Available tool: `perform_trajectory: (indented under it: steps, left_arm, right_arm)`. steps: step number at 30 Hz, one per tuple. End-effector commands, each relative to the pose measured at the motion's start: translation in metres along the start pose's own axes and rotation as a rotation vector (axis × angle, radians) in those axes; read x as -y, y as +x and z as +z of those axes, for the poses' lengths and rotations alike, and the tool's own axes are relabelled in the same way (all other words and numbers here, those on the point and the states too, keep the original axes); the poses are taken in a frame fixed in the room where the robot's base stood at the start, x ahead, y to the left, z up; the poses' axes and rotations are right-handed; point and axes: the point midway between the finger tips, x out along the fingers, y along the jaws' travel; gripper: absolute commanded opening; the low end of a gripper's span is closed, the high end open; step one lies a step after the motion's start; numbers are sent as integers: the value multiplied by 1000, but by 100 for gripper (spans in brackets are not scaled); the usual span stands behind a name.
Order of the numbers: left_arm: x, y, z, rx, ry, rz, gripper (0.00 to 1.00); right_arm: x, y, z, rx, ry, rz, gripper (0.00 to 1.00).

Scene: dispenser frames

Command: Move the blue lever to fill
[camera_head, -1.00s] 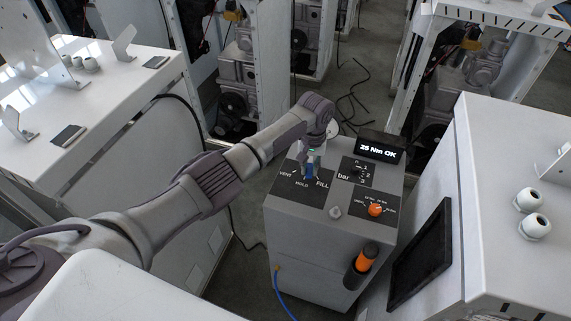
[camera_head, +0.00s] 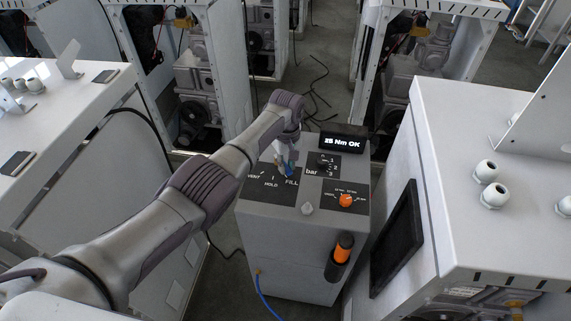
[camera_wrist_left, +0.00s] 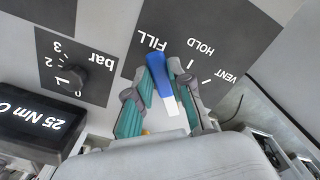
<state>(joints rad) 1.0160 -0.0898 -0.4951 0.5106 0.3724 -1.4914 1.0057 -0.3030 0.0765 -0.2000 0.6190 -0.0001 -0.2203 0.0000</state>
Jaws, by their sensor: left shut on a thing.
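The blue lever (camera_head: 288,170) is on the black VENT, HOLD, FILL plate (camera_head: 262,186) on top of the grey cabinet, at the FILL side. In the left wrist view the blue lever (camera_wrist_left: 157,72) has a white part and its blue end points toward the FILL label (camera_wrist_left: 150,42). HOLD and VENT lie to its right there. My left gripper (camera_wrist_left: 163,80) has its teal-padded fingers on either side of the lever and is shut on it. In the head view the left gripper (camera_head: 286,158) covers part of the lever. My right gripper is not in view.
The grey cabinet (camera_head: 290,247) also carries a black bar knob (camera_head: 325,160), an orange knob (camera_head: 346,200) and a display (camera_head: 343,142) reading "25 Nm OK". An orange-handled tool (camera_head: 342,248) sits on its front. White cabinets stand close on both sides.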

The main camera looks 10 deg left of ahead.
Motion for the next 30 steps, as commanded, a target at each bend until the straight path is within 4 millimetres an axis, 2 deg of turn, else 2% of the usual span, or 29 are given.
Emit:
perform_trajectory:
  steps: [9, 10, 14, 23, 26, 30]
  left_arm:
    - [-1, -2, -3, -8, -5, 5, 0]
    - [-1, -2, -3, -8, -5, 5, 25]
    - [-1, -2, -2, -6, -4, 4, 46]
    - [0, -2, -1, -3, -3, 3, 46]
    - [-1, -8, -1, -3, -2, 4, 46]
    - [-1, -29, -1, -4, -2, 6, 46]
  right_arm:
    - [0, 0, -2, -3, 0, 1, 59]
    - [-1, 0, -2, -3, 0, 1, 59]
    - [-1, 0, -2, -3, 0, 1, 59]
    - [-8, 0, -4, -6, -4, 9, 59]
    - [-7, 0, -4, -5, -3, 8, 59]
    - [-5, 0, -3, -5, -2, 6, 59]
